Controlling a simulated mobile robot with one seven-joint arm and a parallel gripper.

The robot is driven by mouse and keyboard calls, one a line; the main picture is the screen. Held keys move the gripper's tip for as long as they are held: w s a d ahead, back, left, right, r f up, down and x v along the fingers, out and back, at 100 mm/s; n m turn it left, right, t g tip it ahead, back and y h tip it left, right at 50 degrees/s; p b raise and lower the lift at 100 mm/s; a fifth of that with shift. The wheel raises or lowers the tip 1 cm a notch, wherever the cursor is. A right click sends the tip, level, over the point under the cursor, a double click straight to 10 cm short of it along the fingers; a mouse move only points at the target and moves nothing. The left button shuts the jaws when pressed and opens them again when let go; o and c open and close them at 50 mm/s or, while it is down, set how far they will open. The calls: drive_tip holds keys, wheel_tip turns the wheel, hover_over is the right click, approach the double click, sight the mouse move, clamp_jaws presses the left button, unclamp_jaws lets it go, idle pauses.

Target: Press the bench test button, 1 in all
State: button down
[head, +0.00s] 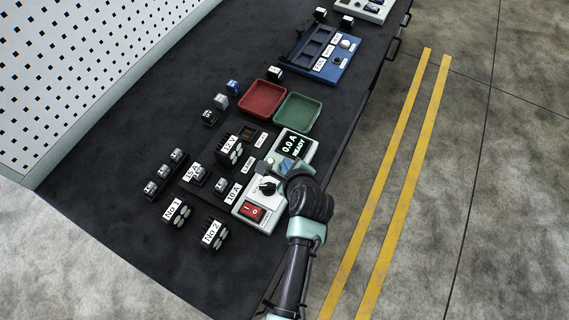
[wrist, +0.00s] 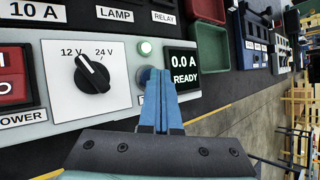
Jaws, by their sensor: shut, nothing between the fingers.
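In the head view my gripper (head: 290,164) is over the unit and hides the button.
Left of the button are a black selector knob (wrist: 92,74) turned towards 12 V and a red power switch (head: 252,211). Red (head: 262,98) and green (head: 297,112) trays lie beyond. Several labelled modules stand on the dark bench top (head: 100,225). A blue rack (head: 320,54) is farther off.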

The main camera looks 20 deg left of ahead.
idle(0.4)
drive_tip(key=shift+r+p, duration=0.85)
drive_tip(key=shift+p, duration=0.3)
wheel_tip(320, 180, up, 5)
drive_tip(key=p, duration=0.5)
drive_tip(key=shift+r, duration=0.1)
idle(0.4)
